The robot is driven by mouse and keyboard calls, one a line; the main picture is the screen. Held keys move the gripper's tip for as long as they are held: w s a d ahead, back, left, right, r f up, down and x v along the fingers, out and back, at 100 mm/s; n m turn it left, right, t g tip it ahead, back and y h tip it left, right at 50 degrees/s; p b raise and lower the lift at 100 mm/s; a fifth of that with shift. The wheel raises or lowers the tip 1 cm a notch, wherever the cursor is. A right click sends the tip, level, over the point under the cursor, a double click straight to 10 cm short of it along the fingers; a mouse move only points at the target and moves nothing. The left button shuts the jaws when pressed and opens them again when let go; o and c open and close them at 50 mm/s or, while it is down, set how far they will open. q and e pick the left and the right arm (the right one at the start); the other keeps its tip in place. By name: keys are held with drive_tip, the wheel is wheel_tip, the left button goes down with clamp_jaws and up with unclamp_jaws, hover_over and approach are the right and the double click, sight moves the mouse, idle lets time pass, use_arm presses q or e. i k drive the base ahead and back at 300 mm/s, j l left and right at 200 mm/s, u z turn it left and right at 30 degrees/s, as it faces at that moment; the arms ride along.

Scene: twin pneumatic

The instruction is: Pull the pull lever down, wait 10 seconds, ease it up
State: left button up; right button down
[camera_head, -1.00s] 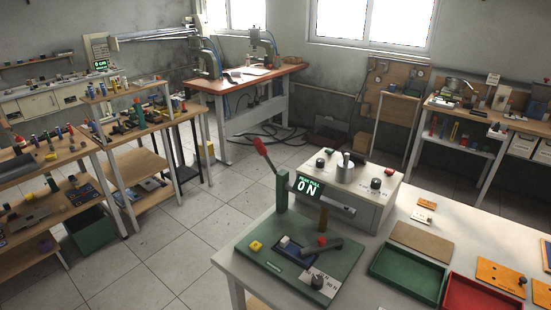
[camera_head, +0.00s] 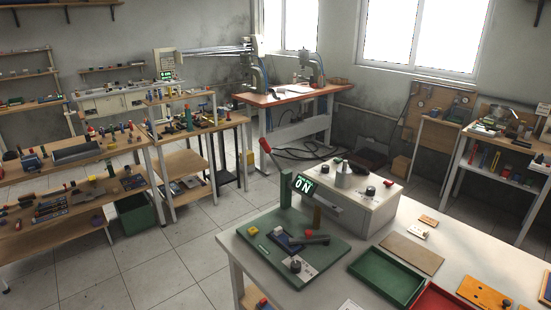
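The pull lever (camera_head: 270,156) is a dark rod with a red grip. It rises from a green upright post (camera_head: 285,189) at the back of a green base plate (camera_head: 262,248) on the white table. The lever leans up and to the left, with its red end at the top. Neither of my grippers is in view.
A green tray (camera_head: 360,277) and a red tray (camera_head: 418,304) lie right of the base plate, near a brown board (camera_head: 412,254). Crowded wooden shelves (camera_head: 75,163) stand at left. A red-topped bench (camera_head: 290,95) is at the back. Open tiled floor (camera_head: 185,250) lies left of the table.

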sight(264, 143)
drive_tip(key=k+l+u, duration=0.25)
drive_tip(key=k+l, duration=0.45)
drive_tip(key=i+j, duration=1.2)
drive_tip(key=i+j+z, duration=0.1)
drive_tip(key=i+j, duration=0.15)
drive_tip(key=j, duration=0.25)
drive_tip(key=i+j, duration=0.2)
drive_tip(key=j, duration=0.15)
